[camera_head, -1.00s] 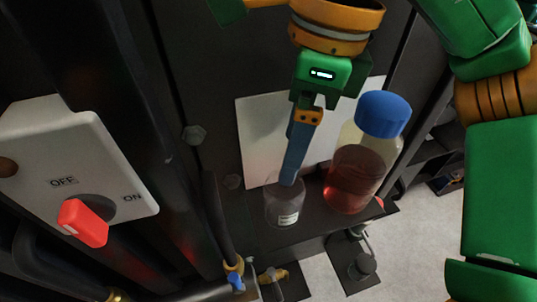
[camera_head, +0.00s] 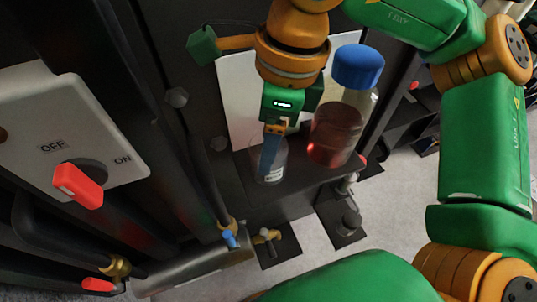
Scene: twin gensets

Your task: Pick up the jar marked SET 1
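A small clear jar (camera_head: 279,167) with a small white label stands on a dark ledge; the lettering is too small to read. My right gripper (camera_head: 267,172) comes down over it from above. The near finger overlaps the jar's left part and reaches almost to its base. The fingers are seen edge-on and the far one is hidden, so I cannot tell whether they are open or touch the jar. My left gripper is out of view.
A large blue-capped bottle (camera_head: 336,134) of red liquid stands close to the right of the jar. A white panel (camera_head: 234,95) is behind. At left is an OFF/ON switch box (camera_head: 60,120) with a red knob (camera_head: 78,186). Valves (camera_head: 266,237) and pipes are below.

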